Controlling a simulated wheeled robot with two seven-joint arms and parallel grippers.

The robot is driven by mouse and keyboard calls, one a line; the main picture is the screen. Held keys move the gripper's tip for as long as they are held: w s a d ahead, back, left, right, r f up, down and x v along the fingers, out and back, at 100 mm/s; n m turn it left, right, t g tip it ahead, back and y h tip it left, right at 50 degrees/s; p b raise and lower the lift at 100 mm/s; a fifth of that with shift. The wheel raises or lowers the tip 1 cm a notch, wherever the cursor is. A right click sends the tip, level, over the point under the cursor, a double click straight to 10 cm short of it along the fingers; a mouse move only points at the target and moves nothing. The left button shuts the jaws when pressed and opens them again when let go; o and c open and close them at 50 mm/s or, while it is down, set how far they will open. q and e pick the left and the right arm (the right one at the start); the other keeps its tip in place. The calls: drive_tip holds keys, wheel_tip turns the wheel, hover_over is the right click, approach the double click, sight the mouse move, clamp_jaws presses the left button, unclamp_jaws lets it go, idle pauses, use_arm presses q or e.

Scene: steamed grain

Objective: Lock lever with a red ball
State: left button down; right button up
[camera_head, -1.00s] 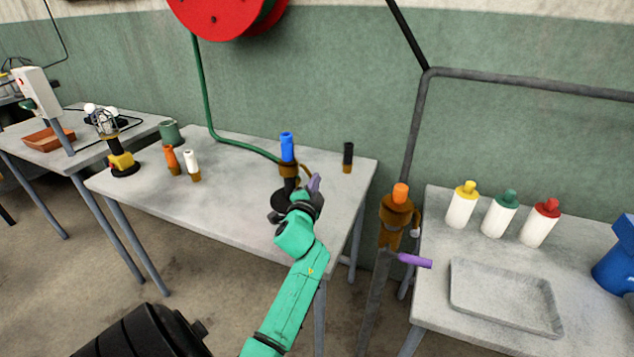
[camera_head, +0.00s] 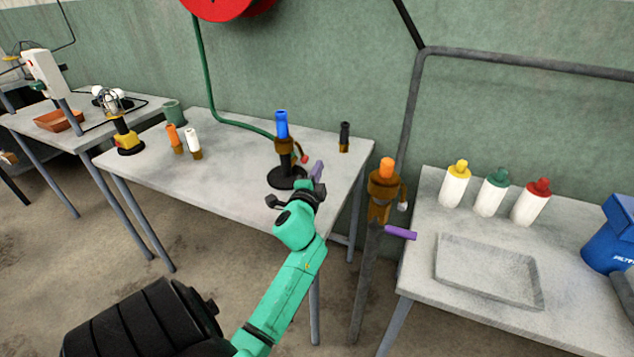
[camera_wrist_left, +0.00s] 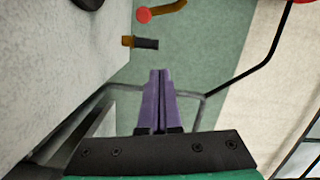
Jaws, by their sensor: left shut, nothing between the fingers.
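The lever with the red ball (camera_head: 303,159) sticks out to the right from the brown collar of a stand with a blue top (camera_head: 282,125) and black round base, on the middle table. The red ball (camera_wrist_left: 144,14) also shows at the top of the left wrist view, at the end of a brown arm. My left gripper (camera_head: 317,168) has purple fingers and is in front of the lever, slightly right and below it in the picture. Its fingers (camera_wrist_left: 160,74) are together and empty, apart from the ball. My right gripper is not in view.
A black bottle (camera_head: 344,137) with a brown base stands to the right of the stand. An orange-topped post (camera_head: 386,168) with a white-ball lever and purple handle (camera_head: 400,232) stands between the tables. A tray (camera_head: 490,302) and several bottles are on the right table.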

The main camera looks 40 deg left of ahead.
use_arm(q)
drive_tip(key=v, duration=0.3)
drive_tip(key=a+v, duration=0.1)
drive_tip(key=v, duration=0.1)
drive_tip(key=shift+s+d+f, duration=0.1)
drive_tip(key=shift+s+f, duration=0.15)
drive_tip(key=shift+s, duration=0.25)
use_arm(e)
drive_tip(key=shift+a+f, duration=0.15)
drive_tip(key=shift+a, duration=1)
use_arm(q)
drive_tip(key=shift+d, duration=0.1)
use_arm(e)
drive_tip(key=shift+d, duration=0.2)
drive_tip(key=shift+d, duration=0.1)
